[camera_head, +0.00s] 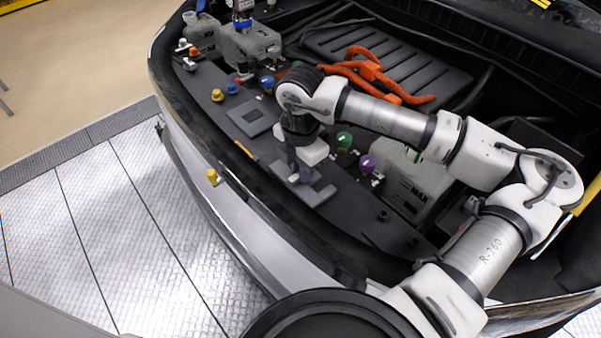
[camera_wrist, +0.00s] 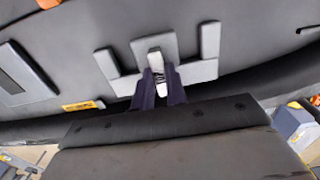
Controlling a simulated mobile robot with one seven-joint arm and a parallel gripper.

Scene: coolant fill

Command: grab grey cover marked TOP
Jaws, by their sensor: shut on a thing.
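The grey cover (camera_wrist: 203,70) is a flat, fork-shaped piece with upright arms, lying on the dark front panel. In the head view it shows under my gripper as a flat grey shape (camera_head: 318,194). My gripper (camera_wrist: 160,88) reaches down over its middle, and its two dark fingers are shut on the cover's light middle part. In the head view my gripper (camera_head: 299,176) points downward and hides some of the cover. I cannot read any TOP marking in either view.
A grey square plate with a slot (camera_head: 251,116) lies left of my gripper on the panel. Green (camera_head: 344,140) and purple (camera_head: 367,163) caps stand close to the right. A grey tank (camera_head: 412,186) and orange cables (camera_head: 365,70) are behind. A yellow cap (camera_head: 212,176) sits at the front edge.

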